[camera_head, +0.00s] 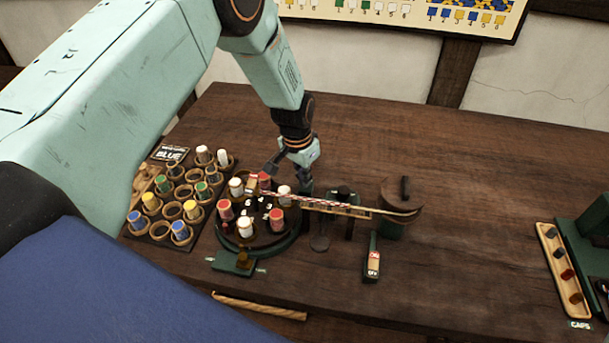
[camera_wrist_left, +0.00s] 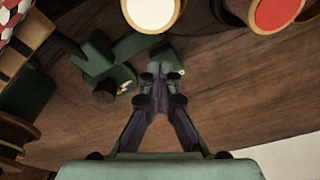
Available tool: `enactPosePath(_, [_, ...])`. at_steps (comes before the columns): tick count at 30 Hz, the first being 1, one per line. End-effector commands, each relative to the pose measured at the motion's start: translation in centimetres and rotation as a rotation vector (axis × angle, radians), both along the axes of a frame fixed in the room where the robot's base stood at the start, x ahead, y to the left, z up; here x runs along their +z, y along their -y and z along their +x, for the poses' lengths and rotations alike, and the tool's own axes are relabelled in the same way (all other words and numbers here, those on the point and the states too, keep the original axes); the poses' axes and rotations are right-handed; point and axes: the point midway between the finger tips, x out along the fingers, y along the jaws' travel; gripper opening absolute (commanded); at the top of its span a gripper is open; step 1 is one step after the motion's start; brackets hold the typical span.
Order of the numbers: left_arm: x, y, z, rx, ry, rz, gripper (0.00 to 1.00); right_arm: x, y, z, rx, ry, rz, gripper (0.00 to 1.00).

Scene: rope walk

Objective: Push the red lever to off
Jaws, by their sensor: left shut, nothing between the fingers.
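A narrow dark green switch box (camera_head: 371,266) stands on the bench right of the round spool stand. It has a small red part (camera_head: 375,255), which looks like the red lever, and pale lettering at its lower end; its exact position is too small to tell. My left gripper (camera_head: 306,187) points down behind the round stand, left of and beyond the switch box, apart from it. In the left wrist view my left gripper (camera_wrist_left: 161,78) is shut and empty, with a dark green fitting close by its tips. The red lever cannot be made out there. My right gripper is not in view.
The round stand (camera_head: 262,245) holds red and white spools. A twisted rope (camera_head: 335,206) runs from it to a brown drum (camera_head: 400,211). A rack of coloured spools (camera_head: 158,232) stands left. A tray of caps (camera_head: 563,270) lies far right. The bench between drum and tray is clear.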

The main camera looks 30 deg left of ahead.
Motion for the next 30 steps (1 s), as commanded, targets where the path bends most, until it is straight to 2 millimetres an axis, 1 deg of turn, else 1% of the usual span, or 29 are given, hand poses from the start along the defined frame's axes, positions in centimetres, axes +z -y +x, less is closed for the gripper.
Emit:
enactPosePath(5, [0.0, 0.0, -0.1, 0.000, 0.000, 0.000, 0.00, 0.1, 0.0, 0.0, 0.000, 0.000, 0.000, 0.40])
enactPosePath(15, [0.1, 0.3, -1.1, -0.001, -0.001, 0.000, 0.00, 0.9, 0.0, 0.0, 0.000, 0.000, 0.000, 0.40])
enactPosePath(18, [0.2, 0.3, -1.2, -0.001, 0.000, 0.000, 0.00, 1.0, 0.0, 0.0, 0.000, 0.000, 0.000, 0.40])
enactPosePath(23, [1.0, 0.3, -1.2, 0.000, 0.000, 0.000, 0.00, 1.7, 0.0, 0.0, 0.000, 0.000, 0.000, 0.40])
enactPosePath(30, [2.8, 0.3, -1.2, 0.000, 0.000, 0.000, 0.00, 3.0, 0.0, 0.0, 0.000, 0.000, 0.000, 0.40])
